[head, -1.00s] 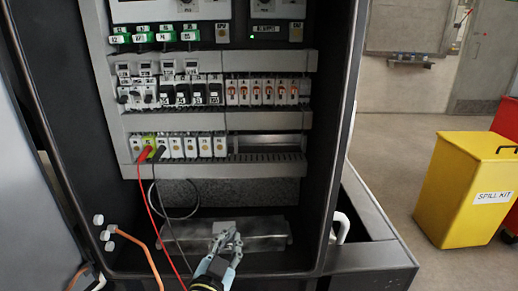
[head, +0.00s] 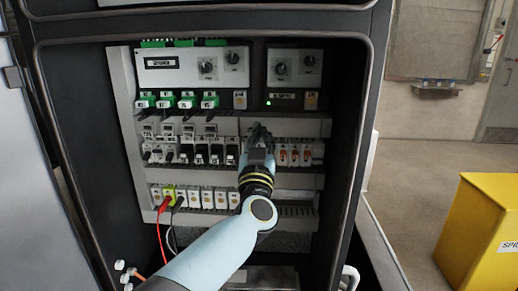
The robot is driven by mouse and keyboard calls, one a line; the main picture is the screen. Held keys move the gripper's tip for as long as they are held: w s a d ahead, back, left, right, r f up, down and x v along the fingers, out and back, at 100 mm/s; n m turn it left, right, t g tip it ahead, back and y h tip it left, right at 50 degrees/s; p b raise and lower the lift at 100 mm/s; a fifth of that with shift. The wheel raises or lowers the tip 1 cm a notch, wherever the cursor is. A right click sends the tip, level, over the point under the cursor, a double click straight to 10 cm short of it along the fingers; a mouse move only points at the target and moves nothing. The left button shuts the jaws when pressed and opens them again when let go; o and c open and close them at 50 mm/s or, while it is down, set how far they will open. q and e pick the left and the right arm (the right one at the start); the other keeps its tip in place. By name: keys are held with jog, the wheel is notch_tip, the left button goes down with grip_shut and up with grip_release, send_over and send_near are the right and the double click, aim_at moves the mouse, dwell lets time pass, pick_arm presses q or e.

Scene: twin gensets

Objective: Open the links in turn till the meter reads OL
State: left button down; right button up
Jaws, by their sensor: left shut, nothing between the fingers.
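My left gripper (head: 258,130) is shut and empty, in front of the middle row of the cabinet, fingertips pointing up. It hides the left part of a group of white blocks with orange levers (head: 295,155); I cannot tell whether it touches them. Whether these or the black-and-white blocks (head: 201,155) to the left are the links is unclear. A red plug (head: 164,204) and a black plug (head: 179,202) sit at the lower row of white terminals (head: 207,198). No meter can be made out for certain. My right gripper is not in view.
Above are green connectors (head: 186,101), a grey unit with a small display (head: 162,62) and knobs, and a dark unit with a green light (head: 268,103). The cabinet's frame (head: 352,150) bounds the right side. A yellow bin (head: 485,235) stands outside on the floor.

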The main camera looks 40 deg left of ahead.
pick_arm(q)
jog(key=shift+w+a+f+b, duration=0.1)
jog(key=shift+w+f+b, duration=0.15)
jog(key=shift+f, duration=0.35)
jog(key=shift+w+a+f+b, duration=0.1)
jog(key=shift+f+b, duration=0.1)
jog(key=shift+f, duration=0.45)
jog(key=shift+w+a+f+b, duration=0.1)
jog(key=shift+w+f+b, duration=0.15)
jog(key=shift+f, duration=0.35)
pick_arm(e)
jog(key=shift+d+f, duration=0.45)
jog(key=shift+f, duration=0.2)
pick_arm(q)
jog(key=shift+s, duration=0.1)
notch_tip(320, 180, down, 2)
jog(key=shift+f+b, duration=0.25)
jog(key=shift+b, duration=0.3)
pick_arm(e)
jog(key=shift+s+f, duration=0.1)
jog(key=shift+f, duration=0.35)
